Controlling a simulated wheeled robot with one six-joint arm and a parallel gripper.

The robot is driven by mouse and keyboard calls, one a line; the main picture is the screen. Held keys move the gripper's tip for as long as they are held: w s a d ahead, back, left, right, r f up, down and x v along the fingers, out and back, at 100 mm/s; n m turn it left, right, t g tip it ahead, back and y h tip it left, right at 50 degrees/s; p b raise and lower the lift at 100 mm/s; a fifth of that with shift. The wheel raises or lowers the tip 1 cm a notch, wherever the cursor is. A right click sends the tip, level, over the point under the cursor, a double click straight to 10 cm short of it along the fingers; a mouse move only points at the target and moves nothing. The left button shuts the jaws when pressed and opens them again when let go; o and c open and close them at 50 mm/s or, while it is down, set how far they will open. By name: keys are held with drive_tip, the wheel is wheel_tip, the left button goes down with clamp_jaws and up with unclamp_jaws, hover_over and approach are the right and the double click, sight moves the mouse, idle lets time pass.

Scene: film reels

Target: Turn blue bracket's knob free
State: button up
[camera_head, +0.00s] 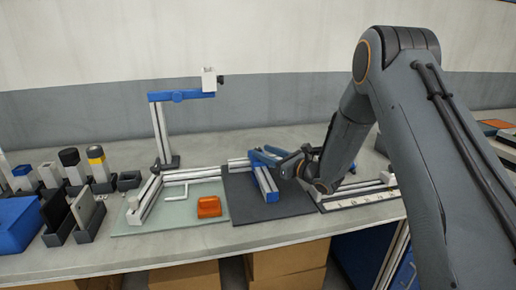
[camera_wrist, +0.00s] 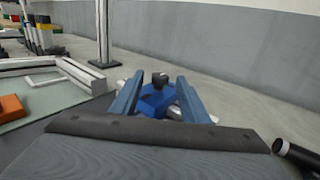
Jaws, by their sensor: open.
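A blue bracket (camera_wrist: 157,104) with a dark knob (camera_wrist: 159,79) on top sits ahead of my gripper in the wrist view. The knob appears between the two blue-grey fingers of my gripper (camera_wrist: 157,84), with a visible gap on each side. In the head view my gripper (camera_head: 263,155) is over the back of the dark mat, close to the blue bracket (camera_head: 264,181) with its pale rail. My wrist partly covers that area, and the knob cannot be made out there. I cannot tell how far the fingers reach around the knob.
A tall post (camera_head: 162,132) carries a blue arm (camera_head: 184,95) at the back left. Several small containers stand left.

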sight(258, 149)
drive_tip(key=shift+p+x, duration=0.35)
drive_tip(key=shift+x, duration=1.7)
drive_tip(key=shift+c, duration=0.5)
clamp_jaws()
